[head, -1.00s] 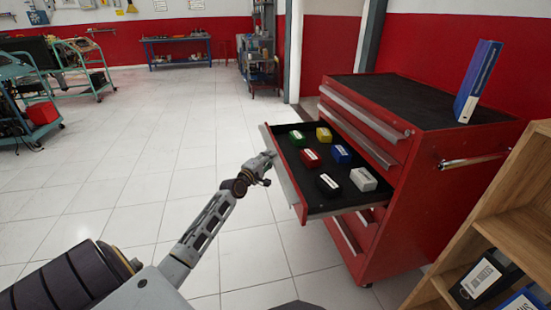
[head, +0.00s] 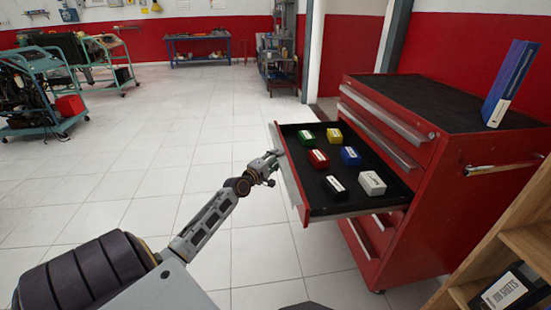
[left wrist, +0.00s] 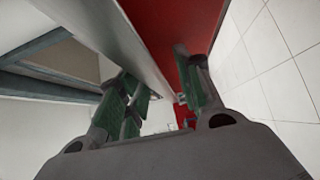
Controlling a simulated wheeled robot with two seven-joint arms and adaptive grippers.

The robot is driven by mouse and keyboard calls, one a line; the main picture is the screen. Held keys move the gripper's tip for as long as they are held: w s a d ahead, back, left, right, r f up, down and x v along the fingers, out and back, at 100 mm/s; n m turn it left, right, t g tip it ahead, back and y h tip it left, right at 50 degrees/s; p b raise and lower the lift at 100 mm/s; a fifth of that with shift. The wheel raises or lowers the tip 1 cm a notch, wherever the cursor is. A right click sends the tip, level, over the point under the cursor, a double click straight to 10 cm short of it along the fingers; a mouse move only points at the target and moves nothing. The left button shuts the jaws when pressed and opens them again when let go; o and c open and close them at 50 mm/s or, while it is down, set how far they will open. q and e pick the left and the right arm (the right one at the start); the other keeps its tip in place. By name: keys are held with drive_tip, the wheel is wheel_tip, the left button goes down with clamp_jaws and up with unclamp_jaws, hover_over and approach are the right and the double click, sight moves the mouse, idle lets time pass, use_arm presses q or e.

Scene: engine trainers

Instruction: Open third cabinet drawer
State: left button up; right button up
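The red tool cabinet (head: 440,205) stands on the right in the head view. Its third drawer from the top (head: 348,212) is pulled out well past the front. The two drawers above it are closed. My left gripper (head: 270,165) is at the pale handle edge (head: 288,178) of the open drawer. In the left wrist view, my left gripper's green-padded fingers (left wrist: 166,98) lie on either side of the grey handle bar (left wrist: 125,45) and appear closed on it. Their exact contact is partly hidden. My right gripper is not in view.
Several small coloured boxes, including a red one (head: 318,160), lie in the open drawer. A blue binder (head: 508,85) stands on the cabinet top. A wooden shelf (head: 530,242) is at the lower right. The tiled floor left of the drawer is clear.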

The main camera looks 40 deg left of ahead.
use_arm(q)
drive_tip(key=shift+r, duration=0.1)
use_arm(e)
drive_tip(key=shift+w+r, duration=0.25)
use_arm(q)
drive_tip(key=shift+s, duration=0.15)
drive_tip(key=shift+s+d, duration=0.15)
drive_tip(key=shift+s, duration=1.8)
drive_tip(key=shift+s+d, duration=0.15)
drive_tip(key=shift+s, duration=1.75)
drive_tip(key=shift+s+d, duration=0.15)
drive_tip(key=shift+s, duration=1.8)
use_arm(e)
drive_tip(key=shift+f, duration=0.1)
